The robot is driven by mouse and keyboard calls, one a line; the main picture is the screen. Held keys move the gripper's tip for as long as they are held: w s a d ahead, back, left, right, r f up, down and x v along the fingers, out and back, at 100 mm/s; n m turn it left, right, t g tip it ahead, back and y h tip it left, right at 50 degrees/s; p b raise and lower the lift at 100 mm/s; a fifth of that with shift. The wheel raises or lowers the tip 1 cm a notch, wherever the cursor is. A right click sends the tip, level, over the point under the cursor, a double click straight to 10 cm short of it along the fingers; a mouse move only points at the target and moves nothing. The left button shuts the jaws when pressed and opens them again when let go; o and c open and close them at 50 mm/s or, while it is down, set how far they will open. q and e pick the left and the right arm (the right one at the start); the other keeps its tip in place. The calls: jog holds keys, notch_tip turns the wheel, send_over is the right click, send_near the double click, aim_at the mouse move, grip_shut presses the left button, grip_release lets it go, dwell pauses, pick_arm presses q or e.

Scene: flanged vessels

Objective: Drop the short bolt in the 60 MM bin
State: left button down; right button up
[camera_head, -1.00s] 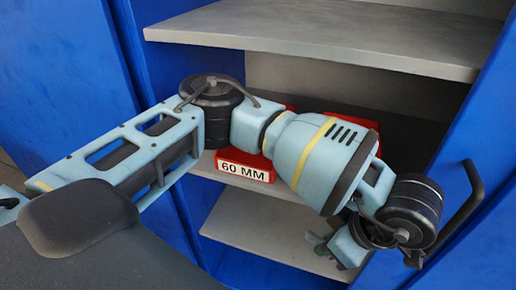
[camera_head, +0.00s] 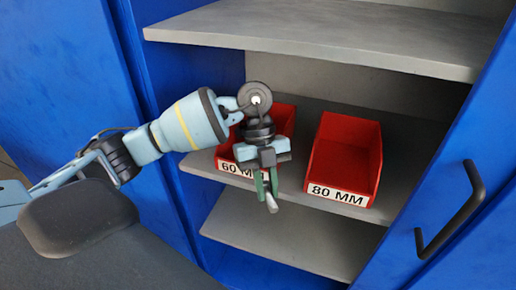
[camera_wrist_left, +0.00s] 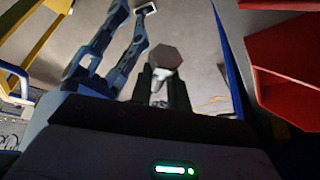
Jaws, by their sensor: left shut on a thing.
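My left gripper (camera_head: 266,186) is shut on a small grey bolt (camera_head: 272,205), whose lower end sticks out below the fingers. In the left wrist view, the bolt's hexagonal head (camera_wrist_left: 166,57) shows beyond the fingertips (camera_wrist_left: 161,82). The red 60 MM bin (camera_head: 284,118) stands on the middle shelf, partly hidden behind my left wrist and gripper. The gripper and bolt hang in front of this bin's right front corner in the head view. How deep they are relative to the bin is hard to tell. My right gripper is not in view.
A red 80 MM bin (camera_head: 344,150) stands to the right on the same grey shelf (camera_head: 405,130) and looks empty. An upper shelf (camera_head: 320,35) lies above and a lower shelf (camera_head: 290,235) below. A blue door with a dark handle (camera_head: 452,215) is at the right.

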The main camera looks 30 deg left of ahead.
pick_arm(q)
jog(key=s+a+r+n+t, duration=0.1)
jog(key=a+n+t, duration=0.6)
jog(key=a+n, duration=0.8)
jog(key=shift+r+n, duration=0.9)
jog(key=shift+a, duration=0.1)
jog(key=w+d, duration=0.1)
jog(key=w, duration=0.4)
jog(key=w+d+f, duration=0.1)
jog(key=w, duration=0.3)
jog(key=w+d, duration=0.1)
jog(key=w, duration=0.4)
jog(key=shift+w+d+f, duration=0.25)
jog(key=shift+w+d, duration=0.05)
jog(key=shift+d, duration=0.05)
jog(key=shift+w+d, duration=0.1)
jog(key=shift+w, duration=0.15)
jog(key=shift+w+f, duration=0.15)
jog(key=shift+f, duration=1.6)
jog(key=shift+f, duration=0.6)
